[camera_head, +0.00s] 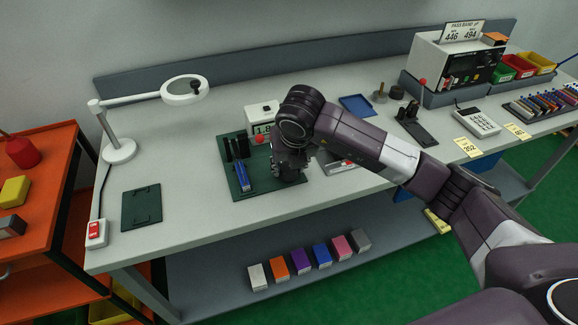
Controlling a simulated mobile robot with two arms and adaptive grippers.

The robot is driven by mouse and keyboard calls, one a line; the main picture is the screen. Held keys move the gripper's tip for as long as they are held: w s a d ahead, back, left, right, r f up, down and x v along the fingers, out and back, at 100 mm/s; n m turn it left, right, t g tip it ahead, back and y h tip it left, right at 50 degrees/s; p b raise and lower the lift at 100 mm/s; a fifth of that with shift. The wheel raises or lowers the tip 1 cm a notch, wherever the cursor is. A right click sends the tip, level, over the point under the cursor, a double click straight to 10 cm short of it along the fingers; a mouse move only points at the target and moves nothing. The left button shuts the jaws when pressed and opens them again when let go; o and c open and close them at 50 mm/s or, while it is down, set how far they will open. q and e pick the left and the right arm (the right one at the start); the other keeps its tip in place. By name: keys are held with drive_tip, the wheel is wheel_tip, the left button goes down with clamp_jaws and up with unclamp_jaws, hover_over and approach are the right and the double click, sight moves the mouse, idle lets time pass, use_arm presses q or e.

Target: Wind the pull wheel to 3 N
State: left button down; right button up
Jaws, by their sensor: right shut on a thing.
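The tape payoff fixture stands on a dark green base plate (240,192) at the middle of the bench. A white display box (262,112) at its back shows a number starting "1.8", with the rest hidden behind my arm. A red knob or ball (260,139) sits in front of the display. Black upright parts and a blue strip (241,176) are on the plate's left side. My right gripper (287,176) points down over the plate's right side and is shut on what seems to be the pull wheel, which my gripper and wrist hide. My left gripper is out of view.
A white magnifier lamp (120,150) and a flat dark green plate (142,207) are to the left. A red switch (96,233) sits at the front left corner. A blue tray (357,105) lies behind my arm. Bare bench lies around the fixture's left and front.

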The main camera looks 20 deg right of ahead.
drive_tip(key=o, duration=1.2)
drive_tip(key=shift+c, duration=0.2)
drive_tip(key=shift+r, duration=0.1)
drive_tip(key=v, duration=1.2)
